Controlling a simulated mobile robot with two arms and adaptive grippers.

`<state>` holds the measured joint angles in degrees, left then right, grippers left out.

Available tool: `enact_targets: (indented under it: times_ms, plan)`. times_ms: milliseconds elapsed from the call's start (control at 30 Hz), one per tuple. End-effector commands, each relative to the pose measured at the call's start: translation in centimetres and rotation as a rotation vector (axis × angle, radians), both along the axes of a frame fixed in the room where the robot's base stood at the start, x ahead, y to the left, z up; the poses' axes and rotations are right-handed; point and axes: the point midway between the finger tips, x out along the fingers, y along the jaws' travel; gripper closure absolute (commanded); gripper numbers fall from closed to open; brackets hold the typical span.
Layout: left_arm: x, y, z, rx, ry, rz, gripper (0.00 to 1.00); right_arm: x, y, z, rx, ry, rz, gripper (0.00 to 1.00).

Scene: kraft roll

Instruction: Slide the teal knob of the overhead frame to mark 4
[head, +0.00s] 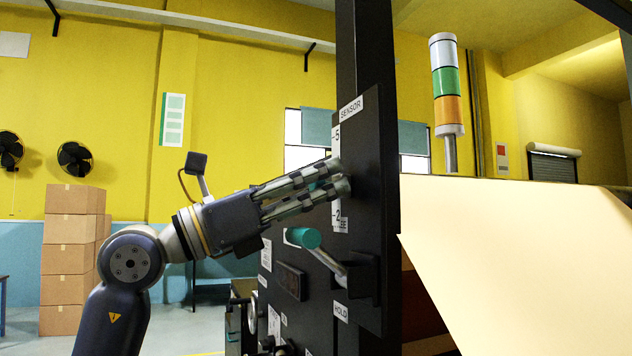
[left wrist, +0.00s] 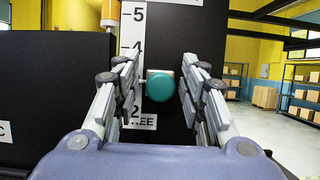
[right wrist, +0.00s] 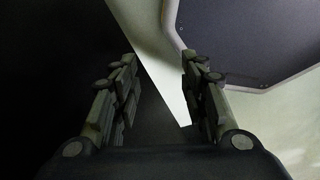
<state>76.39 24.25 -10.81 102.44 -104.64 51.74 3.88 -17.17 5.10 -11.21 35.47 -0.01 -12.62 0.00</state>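The teal knob (left wrist: 160,86) sits on the black panel beside the white scale (left wrist: 131,48), below mark 4 and above mark 2; a finger hides the scale at its level. My left gripper (left wrist: 161,88) is open around the knob, one finger on each side, with a gap showing on both sides. In the head view my left gripper (head: 338,178) reaches the scale under the SENSOR label (head: 350,109) and mostly hides the knob. My right gripper (right wrist: 157,85) is open and empty in the right wrist view; it is out of the head view.
A lever with a teal handle (head: 304,237) juts from the panel just below my left gripper, between FREE and HOLD labels. A pale paper sheet (head: 510,240) spreads at right. A signal tower (head: 447,85) stands behind it. Stacked boxes (head: 70,258) stand far left.

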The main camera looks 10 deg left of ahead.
Motion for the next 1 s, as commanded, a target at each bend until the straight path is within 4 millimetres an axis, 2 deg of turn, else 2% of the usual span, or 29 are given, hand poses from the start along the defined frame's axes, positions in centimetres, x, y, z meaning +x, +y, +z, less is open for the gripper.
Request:
enact_targets:
  times_ms: [33, 133, 333, 600, 900, 933, 1000]
  plan:
    - [0.0, 0.0, 0.0, 0.000, 0.000, 0.000, 0.79, 0.0, 0.2, 0.0, 0.002, -0.001, 0.000, 0.60]
    - [0.0, 0.0, 0.0, 0.000, 0.000, 0.000, 1.00, 0.0, 0.6, 0.0, 0.008, -0.001, 0.000, 0.60]
    - [0.0, 0.1, 0.5, 0.000, 0.000, 0.001, 1.00, 0.0, 1.6, 0.3, 0.019, -0.001, 0.001, 0.60]
    - [0.0, 0.1, 4.0, 0.001, -0.001, 0.003, 1.00, 0.0, 1.5, 2.5, 0.018, -0.001, 0.003, 0.60]
    - [0.0, 0.1, 4.1, -0.002, -0.001, 0.002, 1.00, 0.1, 0.8, 2.4, 0.009, -0.002, 0.003, 0.60]
    - [0.0, 0.1, 4.1, -0.002, -0.001, 0.002, 0.71, 0.1, 0.7, 2.4, 0.008, -0.001, 0.003, 0.60]
    - [0.0, 0.1, 4.1, -0.002, -0.001, 0.002, 0.58, 0.1, 0.6, 2.4, 0.007, -0.001, 0.002, 0.60]
